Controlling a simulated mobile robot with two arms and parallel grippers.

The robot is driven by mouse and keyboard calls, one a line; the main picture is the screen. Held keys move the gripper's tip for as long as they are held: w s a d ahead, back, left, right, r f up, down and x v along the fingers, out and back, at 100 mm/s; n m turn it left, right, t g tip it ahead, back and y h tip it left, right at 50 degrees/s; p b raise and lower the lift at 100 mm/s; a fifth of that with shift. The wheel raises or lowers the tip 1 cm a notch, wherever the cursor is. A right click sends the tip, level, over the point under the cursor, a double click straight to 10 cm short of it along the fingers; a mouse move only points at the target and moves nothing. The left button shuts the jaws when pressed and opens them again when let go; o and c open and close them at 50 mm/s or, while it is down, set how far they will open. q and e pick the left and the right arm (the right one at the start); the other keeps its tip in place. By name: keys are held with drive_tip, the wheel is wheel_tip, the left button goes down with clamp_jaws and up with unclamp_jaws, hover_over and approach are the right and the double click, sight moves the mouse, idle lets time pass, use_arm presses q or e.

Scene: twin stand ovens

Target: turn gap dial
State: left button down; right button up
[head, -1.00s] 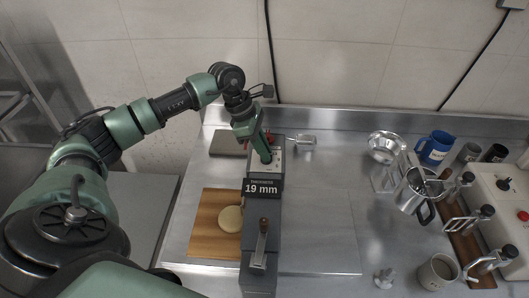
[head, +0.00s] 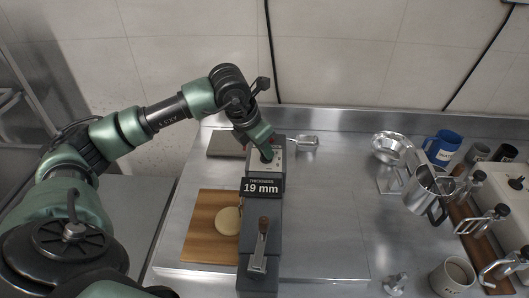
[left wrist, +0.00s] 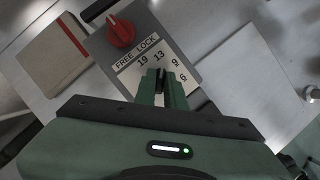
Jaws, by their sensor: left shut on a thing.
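The dough machine (head: 247,225) stands on the steel bench, with a sign (head: 261,187) reading "THICKNESS 19 mm". Its control panel shows in the left wrist view (left wrist: 185,50), with a scale marked 19, 13, 9 and 6. A red knob (left wrist: 121,32) sits by the words "FREE LOCK". My left gripper (left wrist: 162,86) is shut at the scale on the small dark gap dial, mostly hidden between the fingers. In the head view the left gripper (head: 267,155) reaches down onto the panel from behind left. My right gripper is not in view.
A round of dough (head: 228,221) lies on a wooden board (head: 203,240) left of the machine. Metal pots, mugs and coffee handles crowd the right. Bench right of the machine is clear.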

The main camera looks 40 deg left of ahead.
use_arm(q)
drive_tip(key=shift+n, duration=0.6)
drive_tip(key=shift+y+b, duration=0.3)
drive_tip(key=c, duration=1.5)
unclamp_jaws()
drive_tip(key=shift+r, duration=0.1)
drive_tip(key=v, duration=0.7)
drive_tip(key=shift+s+r+b, duration=0.2)
drive_tip(key=shift+r+b, duration=0.1)
drive_tip(key=shift+b, duration=0.1)
